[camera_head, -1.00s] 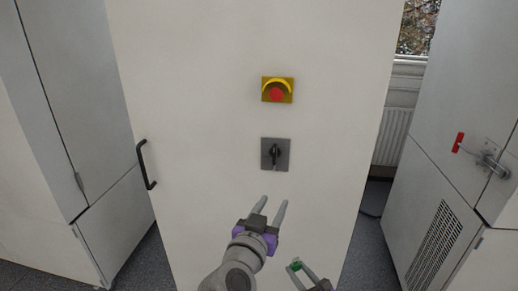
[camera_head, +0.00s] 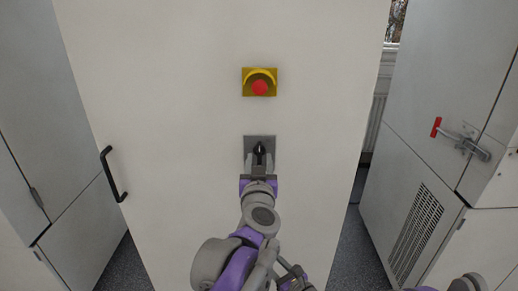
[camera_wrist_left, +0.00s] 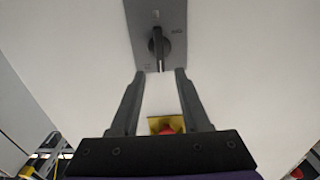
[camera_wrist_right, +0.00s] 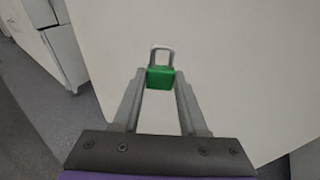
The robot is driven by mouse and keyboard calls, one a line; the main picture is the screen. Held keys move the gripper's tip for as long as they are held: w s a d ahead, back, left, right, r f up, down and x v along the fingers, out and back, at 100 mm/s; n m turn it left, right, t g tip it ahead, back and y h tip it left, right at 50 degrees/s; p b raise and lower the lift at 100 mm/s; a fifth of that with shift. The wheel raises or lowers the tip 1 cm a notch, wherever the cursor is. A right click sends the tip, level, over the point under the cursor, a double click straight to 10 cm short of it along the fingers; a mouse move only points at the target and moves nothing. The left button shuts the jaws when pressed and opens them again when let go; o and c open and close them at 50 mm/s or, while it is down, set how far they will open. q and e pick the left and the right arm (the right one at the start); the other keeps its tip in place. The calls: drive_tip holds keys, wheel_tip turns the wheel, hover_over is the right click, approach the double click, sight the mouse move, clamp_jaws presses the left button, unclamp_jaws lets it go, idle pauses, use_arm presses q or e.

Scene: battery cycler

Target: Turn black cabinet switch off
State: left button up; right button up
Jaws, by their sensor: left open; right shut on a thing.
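A red emergency stop button (camera_head: 260,88) on a yellow plate sits above the switch. A black handle (camera_head: 113,174) is on the cabinet's left. A grey cabinet with a red-tipped latch (camera_head: 462,141) and a vent (camera_head: 417,233) stands at right.

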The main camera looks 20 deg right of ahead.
sight(259, 150)
use_arm(q)
drive_tip(key=x, duration=0.5)
drive_tip(key=shift+w+p, duration=0.15)
drive_tip(key=shift+p, duration=0.25)
clamp_jaws()
